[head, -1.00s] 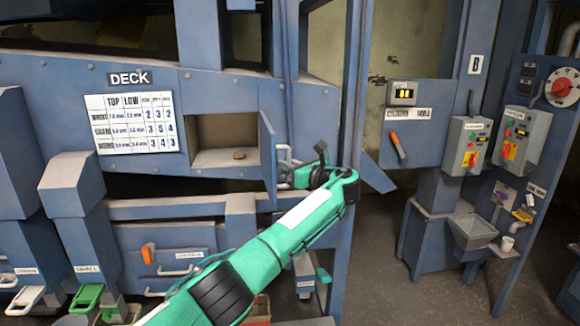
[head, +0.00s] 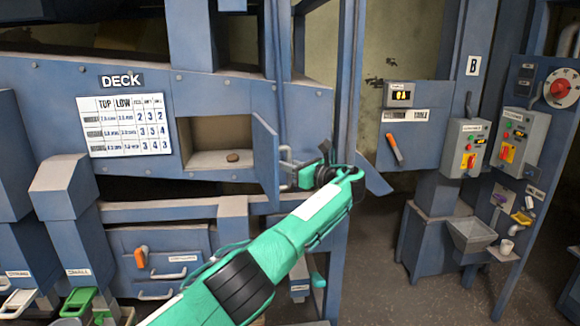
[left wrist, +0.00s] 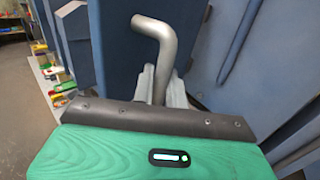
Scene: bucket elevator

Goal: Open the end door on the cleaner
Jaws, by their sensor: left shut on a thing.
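The blue end door (head: 264,160) on the cleaner stands swung out at the right side of a square opening (head: 205,160). A bent grey metal handle (head: 287,154) is on its outer face. My left gripper (head: 288,176) is shut on this handle. In the left wrist view the handle (left wrist: 155,45) rises from between the fingers (left wrist: 160,85), in front of blue panels. My right gripper is not in view.
A drawer with an orange latch (head: 141,257) is below. A blue upright post (head: 345,90) stands close to the right of my gripper. Control boxes (head: 467,148) are farther right, past open floor (head: 375,250).

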